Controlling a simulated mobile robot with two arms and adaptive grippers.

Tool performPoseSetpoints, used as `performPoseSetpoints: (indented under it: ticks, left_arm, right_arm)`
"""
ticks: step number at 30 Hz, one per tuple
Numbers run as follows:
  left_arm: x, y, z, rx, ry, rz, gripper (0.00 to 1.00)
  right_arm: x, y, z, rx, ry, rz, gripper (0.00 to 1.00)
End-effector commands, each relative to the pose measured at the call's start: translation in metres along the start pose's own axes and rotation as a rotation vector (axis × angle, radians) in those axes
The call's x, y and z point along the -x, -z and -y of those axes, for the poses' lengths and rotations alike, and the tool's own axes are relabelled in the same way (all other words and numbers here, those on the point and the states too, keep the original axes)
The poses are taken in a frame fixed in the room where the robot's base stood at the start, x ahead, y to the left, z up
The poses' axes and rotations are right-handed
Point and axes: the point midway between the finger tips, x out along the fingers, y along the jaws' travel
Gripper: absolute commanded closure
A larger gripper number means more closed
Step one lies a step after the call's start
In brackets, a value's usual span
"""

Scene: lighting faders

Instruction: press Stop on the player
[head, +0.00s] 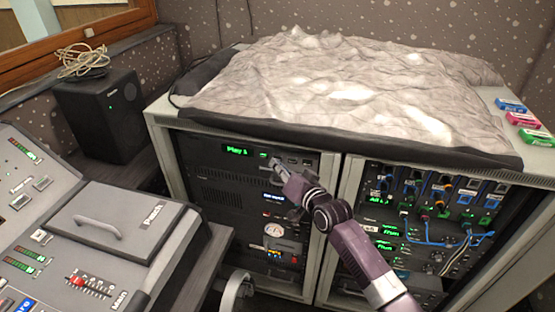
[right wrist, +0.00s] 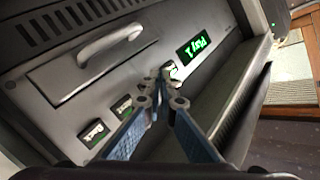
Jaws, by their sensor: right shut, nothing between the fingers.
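The player (head: 220,165) is the top unit in the left bay of the rack. Its green display (head: 236,150) reads "Play 1"; the display also shows upside down in the right wrist view (right wrist: 192,46). A row of small buttons runs beside it: a green-lit one (right wrist: 170,70) closest to the display, then two more (right wrist: 122,105) (right wrist: 93,133). Their labels are too small to read. My right gripper (head: 277,164) is shut and empty. Its fingertips (right wrist: 164,76) are at the button closest to the display, partly covering it; I cannot tell if they touch. My left gripper is not in view.
A grey crumpled cover (head: 320,80) lies on top of the rack. Patch cables (head: 440,235) fill the right bay. A mixing console (head: 90,240) stands at the left, with a black speaker (head: 100,115) behind it. A handled drawer (right wrist: 80,75) is beside the buttons.

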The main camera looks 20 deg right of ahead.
Motion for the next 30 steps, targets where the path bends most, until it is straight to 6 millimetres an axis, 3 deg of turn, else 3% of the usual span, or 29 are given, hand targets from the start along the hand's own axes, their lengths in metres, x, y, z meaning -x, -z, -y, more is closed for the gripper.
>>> performPoseSetpoints:
  ticks: [30]
  left_arm:
    - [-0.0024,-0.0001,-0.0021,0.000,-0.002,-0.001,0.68]
  right_arm:
    - [-0.0047,0.0035,-0.0033,-0.001,0.000,-0.001,1.00]
